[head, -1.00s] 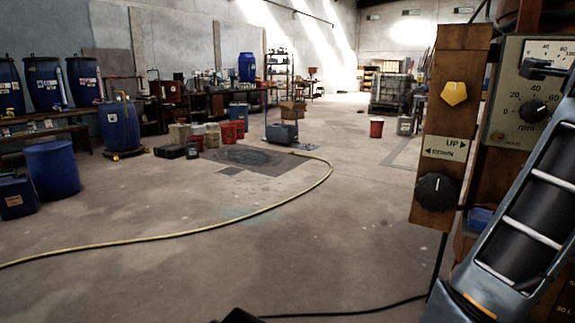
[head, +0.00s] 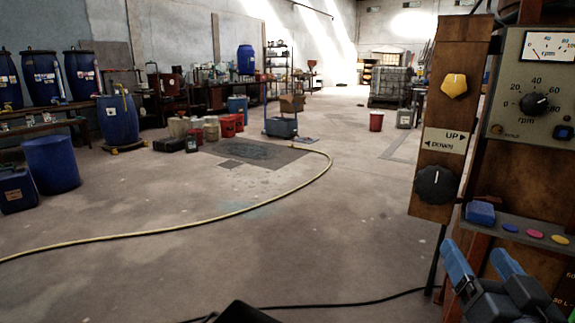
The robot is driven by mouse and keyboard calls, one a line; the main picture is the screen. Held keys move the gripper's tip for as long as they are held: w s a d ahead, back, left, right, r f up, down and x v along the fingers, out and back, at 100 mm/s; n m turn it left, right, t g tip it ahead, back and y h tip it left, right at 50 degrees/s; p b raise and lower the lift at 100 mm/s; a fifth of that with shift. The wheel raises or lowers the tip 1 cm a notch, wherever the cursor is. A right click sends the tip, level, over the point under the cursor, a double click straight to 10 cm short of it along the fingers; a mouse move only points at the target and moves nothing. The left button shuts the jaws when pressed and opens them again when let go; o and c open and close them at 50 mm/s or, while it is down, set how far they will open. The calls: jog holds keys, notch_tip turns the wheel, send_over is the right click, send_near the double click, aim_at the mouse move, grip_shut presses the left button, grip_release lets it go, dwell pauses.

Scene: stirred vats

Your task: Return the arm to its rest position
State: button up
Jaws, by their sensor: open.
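My gripper (head: 482,262) shows at the lower right in the head view. Its two blue fingers are spread apart with nothing between them. It is in front of the brown cabinet, below a small ledge with a blue block and coloured buttons. It looks apart from them, though the depth is hard to judge. The rest of my arm is mostly out of the picture.
A rusty post (head: 452,110) carries a yellow knob (head: 454,85) and a black UP/DOWN knob (head: 436,184). Beside it is an rpm panel (head: 520,125) with a dial. A yellow hose (head: 245,209) crosses the floor. Blue drums (head: 52,164) stand at left. The middle floor is open.

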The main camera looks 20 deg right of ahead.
jog(key=s+a+f+n+g+y, duration=0.1)
jog(key=s+a+f+n+y, duration=0.45)
jog(key=s+a+f, duration=0.5)
jog(key=s+a+f+n+g+y, duration=0.1)
jog(key=s+a, duration=0.2)
jog(key=s, duration=0.6)
jog(key=s+a+f+g+y, duration=0.1)
jog(key=s+a, duration=0.1)
jog(key=s, duration=0.7)
notch_tip(320, 180, up, 15)
jog(key=p, duration=1.5)
jog(key=shift+f, duration=0.15)
